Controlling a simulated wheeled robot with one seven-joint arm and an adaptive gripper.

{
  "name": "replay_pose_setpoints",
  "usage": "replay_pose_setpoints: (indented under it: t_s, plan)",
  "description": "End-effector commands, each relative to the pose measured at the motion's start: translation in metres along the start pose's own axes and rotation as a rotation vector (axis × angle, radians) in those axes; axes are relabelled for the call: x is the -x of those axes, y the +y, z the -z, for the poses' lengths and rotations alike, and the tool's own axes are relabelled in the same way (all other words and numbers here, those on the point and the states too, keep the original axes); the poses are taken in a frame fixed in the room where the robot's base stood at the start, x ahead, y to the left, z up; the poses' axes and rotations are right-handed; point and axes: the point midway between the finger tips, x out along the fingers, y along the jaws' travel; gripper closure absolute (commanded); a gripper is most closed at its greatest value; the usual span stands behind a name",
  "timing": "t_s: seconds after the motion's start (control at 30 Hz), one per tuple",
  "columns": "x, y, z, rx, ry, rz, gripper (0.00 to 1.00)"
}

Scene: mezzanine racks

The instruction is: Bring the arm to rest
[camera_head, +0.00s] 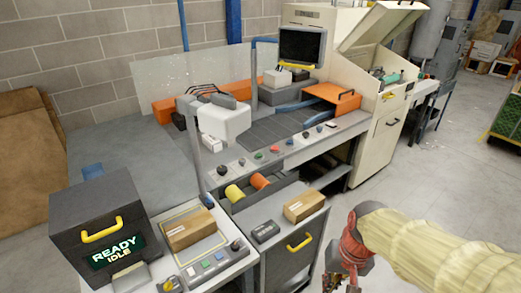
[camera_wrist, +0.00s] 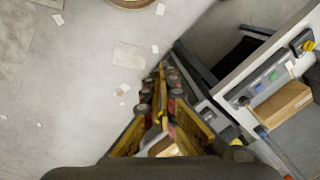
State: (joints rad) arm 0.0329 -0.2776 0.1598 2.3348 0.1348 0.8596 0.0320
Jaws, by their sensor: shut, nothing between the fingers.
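My arm (camera_head: 430,240), in a cream ribbed sleeve with a red joint at its end, reaches in from the lower right of the head view. My gripper (camera_wrist: 161,68) shows in the wrist view with its yellow and black fingers closed together and nothing between them.
A small carton (camera_head: 303,205) stands on the drawer unit; another carton (camera_head: 190,229) lies on the scale at left. A dark box (camera_head: 98,222) with a "READY IDLE" display stands further left. A beige machine (camera_head: 388,125) is behind. Grey floor (camera_head: 440,170) is open at right.

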Motion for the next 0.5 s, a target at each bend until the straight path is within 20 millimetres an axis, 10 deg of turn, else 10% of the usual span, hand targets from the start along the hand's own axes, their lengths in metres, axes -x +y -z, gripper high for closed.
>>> replay_pose_setpoints:
  t_s: [0.5]
  plan:
    - [0.116, 0.015, -0.050, 0.167, 0.390, -0.072, 1.00]
